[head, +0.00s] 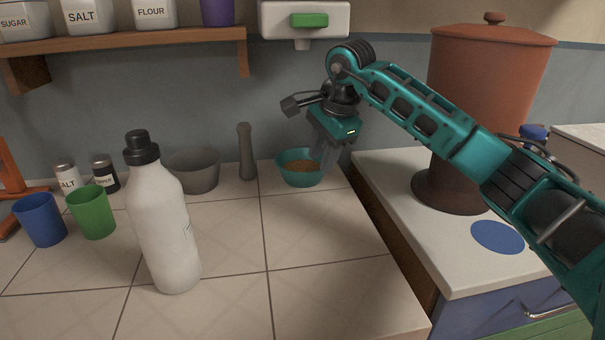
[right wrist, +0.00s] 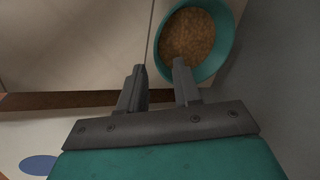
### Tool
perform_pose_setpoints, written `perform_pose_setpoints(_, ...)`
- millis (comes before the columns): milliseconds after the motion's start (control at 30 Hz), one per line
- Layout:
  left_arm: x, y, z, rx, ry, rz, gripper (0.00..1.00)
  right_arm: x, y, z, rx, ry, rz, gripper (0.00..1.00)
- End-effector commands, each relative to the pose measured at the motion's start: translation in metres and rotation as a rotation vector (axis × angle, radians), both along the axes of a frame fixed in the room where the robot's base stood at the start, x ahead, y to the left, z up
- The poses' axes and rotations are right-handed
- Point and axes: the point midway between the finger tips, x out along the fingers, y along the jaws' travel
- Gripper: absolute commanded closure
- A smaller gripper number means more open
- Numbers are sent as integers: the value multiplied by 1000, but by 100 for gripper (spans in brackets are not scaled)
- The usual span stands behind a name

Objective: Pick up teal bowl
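The teal bowl (head: 297,180) stands upright at the back right of the tiled counter and holds brown grainy contents. In the right wrist view the bowl (right wrist: 224,40) is at the top, right of centre. My right gripper (head: 326,160) points down at the bowl's right side. In the wrist view one fingertip overlaps the bowl's near rim, and the other is off to the left of the bowl. I cannot tell whether a finger touches the bowl. My left gripper is not in view.
A grey pestle (head: 246,152) and grey mortar (head: 194,172) stand left of the bowl. A white bottle (head: 163,230) is in front. The counter's right edge and a gap are close to the bowl. A large terracotta pot (head: 480,100) stands beyond.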

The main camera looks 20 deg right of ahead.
Motion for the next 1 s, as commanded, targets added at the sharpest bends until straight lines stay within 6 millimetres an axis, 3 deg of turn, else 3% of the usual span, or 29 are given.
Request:
perform_pose_setpoints(167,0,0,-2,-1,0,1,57,3,2,-10,1,0,0,67)
perform_pose_setpoints(467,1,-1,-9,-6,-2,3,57,13,10,-50,1,0,-1,67)
perform_pose_setpoints(700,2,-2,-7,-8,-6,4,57,15,10,-52,1,-2,0,67)
perform_pose_setpoints(1000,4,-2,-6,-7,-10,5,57,15,9,-52,0,-1,0,95)
